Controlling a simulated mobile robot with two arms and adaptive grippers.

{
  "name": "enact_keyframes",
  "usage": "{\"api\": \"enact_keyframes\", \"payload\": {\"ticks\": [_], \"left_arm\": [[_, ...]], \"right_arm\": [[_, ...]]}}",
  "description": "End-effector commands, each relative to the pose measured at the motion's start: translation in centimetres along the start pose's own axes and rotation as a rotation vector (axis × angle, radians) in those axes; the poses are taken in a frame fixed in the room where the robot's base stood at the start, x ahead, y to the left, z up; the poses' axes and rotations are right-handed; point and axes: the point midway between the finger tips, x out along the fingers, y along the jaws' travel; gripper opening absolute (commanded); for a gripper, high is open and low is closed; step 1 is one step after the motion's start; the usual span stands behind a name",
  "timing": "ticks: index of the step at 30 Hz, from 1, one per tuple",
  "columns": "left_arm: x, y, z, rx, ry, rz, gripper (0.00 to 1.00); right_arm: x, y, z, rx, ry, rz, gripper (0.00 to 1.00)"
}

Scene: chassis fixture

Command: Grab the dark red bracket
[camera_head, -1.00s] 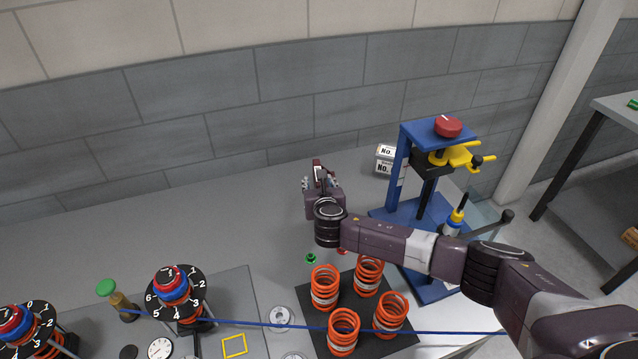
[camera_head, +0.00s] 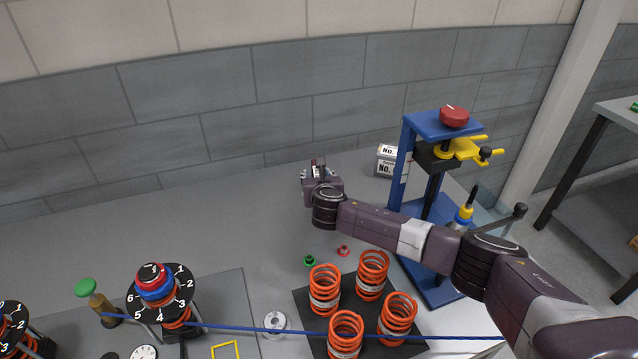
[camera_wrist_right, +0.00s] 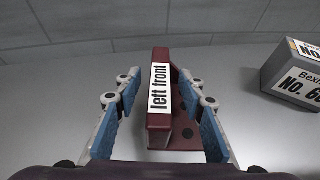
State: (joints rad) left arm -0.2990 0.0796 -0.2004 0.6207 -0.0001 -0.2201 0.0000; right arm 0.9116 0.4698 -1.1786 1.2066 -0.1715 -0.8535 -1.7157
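The dark red bracket (camera_wrist_right: 160,125) stands upright on the grey table in the right wrist view, with a white "left front" label on its upright part and a flat foot to the right. My right gripper (camera_wrist_right: 165,108) is open, with its blue-padded fingers on either side of the bracket. A gap shows at the left finger; I cannot tell whether the right finger touches it. In the head view my right gripper (camera_head: 318,172) is at the table's back, and it mostly hides the bracket. My left gripper is not in view.
A grey "No." box (camera_head: 387,161) stands to the right of the bracket. A blue press (camera_head: 408,160) with a red knob stands behind my right arm. Orange springs (camera_head: 372,275) stand on a dark mat in front, near small green (camera_head: 309,261) and red (camera_head: 344,251) parts. The back left is clear.

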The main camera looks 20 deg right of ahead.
Motion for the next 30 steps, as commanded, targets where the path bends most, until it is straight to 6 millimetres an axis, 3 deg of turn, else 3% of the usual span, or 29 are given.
{"api": "enact_keyframes", "payload": {"ticks": [2, 12, 30], "left_arm": [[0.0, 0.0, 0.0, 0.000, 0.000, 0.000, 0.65], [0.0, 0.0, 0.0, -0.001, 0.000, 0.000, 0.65], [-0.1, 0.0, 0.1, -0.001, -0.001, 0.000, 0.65]], "right_arm": [[0.0, 0.0, 0.0, 0.000, 0.000, 0.000, 0.37], [0.0, 0.0, 0.0, 0.000, 0.000, 0.001, 0.00], [-0.3, 0.1, 1.1, 0.001, -0.006, 0.002, 0.00]]}}
